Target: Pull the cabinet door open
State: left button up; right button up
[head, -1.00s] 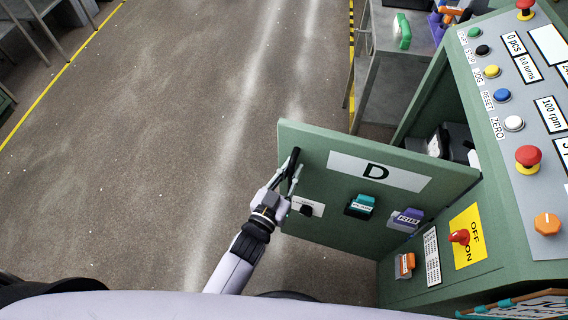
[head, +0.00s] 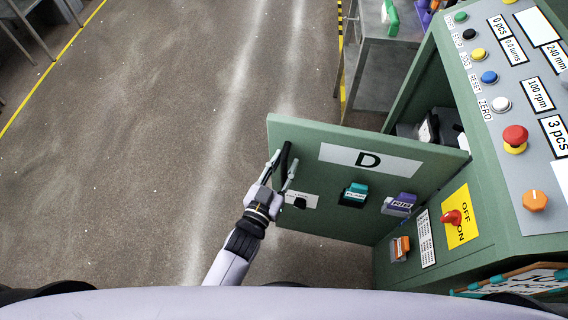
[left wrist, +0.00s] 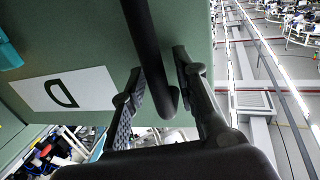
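The green cabinet door (head: 330,215), labelled D, stands swung out from the cabinet (head: 420,70), with a dark opening behind it. Its black bar handle (head: 284,160) is near the free left edge. My left gripper (head: 282,168) is at the handle with its fingers on either side of it. In the left wrist view the handle (left wrist: 145,45) runs between the two spread fingers (left wrist: 158,75), and gaps show beside it. Whether one finger touches the handle I cannot tell. My right gripper is not in view.
The control panel (head: 500,70) with buttons and a red emergency stop (head: 515,138) is at the right. A grey metal table (head: 375,70) stands behind the door.

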pick_arm(q)
jog(key=shift+o, duration=0.5)
jog(key=v, duration=1.2)
jog(key=shift+f, duration=0.1)
jog(key=s+a+f+n+g+y, duration=0.1)
jog(key=s+a+f+g+y, duration=0.2)
jog(key=f, duration=1)
jog(key=s+a+f+g+y, duration=0.1)
jog(key=s+a+f+g, duration=0.3)
jog(key=f, duration=0.9)
jog(key=s+a+f+g+y, duration=0.1)
jog(key=s+a+f+g, duration=0.2)
jog(key=s+f, duration=0.2)
jog(key=s+a+f+g+y, duration=0.1)
jog(key=s+a+f+g, duration=0.1)
jog(key=s+a+f, duration=0.2)
jog(key=s+a+f+n+g+y, duration=0.1)
jog(key=s+a+f+g, duration=0.2)
jog(key=s+f, duration=0.4)
jog(key=s, duration=0.4)
jog(key=shift+a+f+g, duration=0.25)
jog(key=shift+a+g, duration=0.05)
jog(key=shift+a, duration=0.05)
